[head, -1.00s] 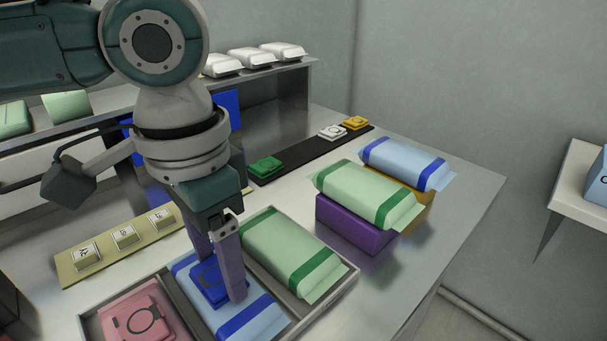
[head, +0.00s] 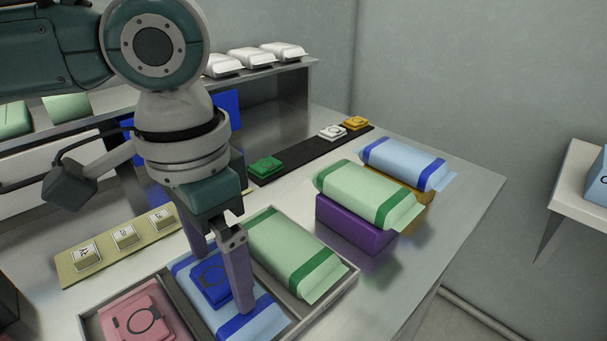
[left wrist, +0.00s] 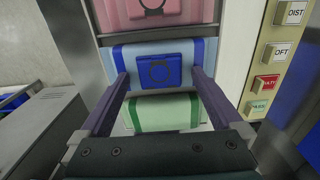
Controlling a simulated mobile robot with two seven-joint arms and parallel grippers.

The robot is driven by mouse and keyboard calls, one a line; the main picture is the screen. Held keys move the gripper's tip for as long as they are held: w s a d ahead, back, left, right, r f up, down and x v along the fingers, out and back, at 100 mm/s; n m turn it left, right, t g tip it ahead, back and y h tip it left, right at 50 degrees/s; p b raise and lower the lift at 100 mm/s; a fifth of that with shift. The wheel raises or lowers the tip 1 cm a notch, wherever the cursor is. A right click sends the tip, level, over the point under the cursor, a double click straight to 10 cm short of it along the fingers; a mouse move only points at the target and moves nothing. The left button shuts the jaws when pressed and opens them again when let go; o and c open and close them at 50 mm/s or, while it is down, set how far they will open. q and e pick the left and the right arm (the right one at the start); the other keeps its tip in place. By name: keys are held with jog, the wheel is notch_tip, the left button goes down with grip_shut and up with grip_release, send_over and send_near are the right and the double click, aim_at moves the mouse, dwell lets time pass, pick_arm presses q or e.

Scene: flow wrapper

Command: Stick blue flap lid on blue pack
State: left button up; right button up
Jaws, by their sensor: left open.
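The blue pack (head: 246,318) is light blue with darker blue bands and lies in the middle compartment of a grey tray (head: 321,319). The blue flap lid (head: 211,283) lies flat on top of the pack; it also shows in the left wrist view (left wrist: 159,72). My left gripper (head: 220,278) is open, with its purple fingers on either side of the lid and apart from it. In the left wrist view my left gripper (left wrist: 159,82) frames the pack (left wrist: 200,50) and lid, with nothing held. My right gripper is not in view.
A pink pack with a pink lid (head: 142,315) and a green pack (head: 292,250) fill the neighbouring compartments. Another green pack (head: 368,191) rests on a purple block (head: 352,225). Green (head: 266,168), white and yellow lids lie on a dark strip. Labelled blocks (head: 124,237) stand at left.

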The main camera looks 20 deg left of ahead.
pick_arm(q)
jog(key=shift+r, duration=0.1)
notch_tip(320, 180, up, 10)
jog(key=p, duration=0.2)
jog(key=shift+p, duration=0.3)
jog(key=s+d+r+m+t+h+p, duration=0.1)
jog(key=s+d+h+p, duration=0.15)
jog(key=d+p, duration=0.25)
jog(key=s+d+r+t+h+p, duration=0.1)
jog(key=s+d+r+t+p, duration=0.15)
jog(key=d+p, duration=0.2)
jog(key=s+a+r+n+y+p, duration=0.25)
jog(key=s+a+n+p, duration=0.2)
jog(key=s+a, duration=0.4)
notch_tip(320, 180, up, 37)
jog(key=p, duration=3.8)
jog(key=shift+w+m+y, duration=0.35)
jog(key=shift+m+y, duration=0.05)
jog(key=shift+m, duration=0.05)
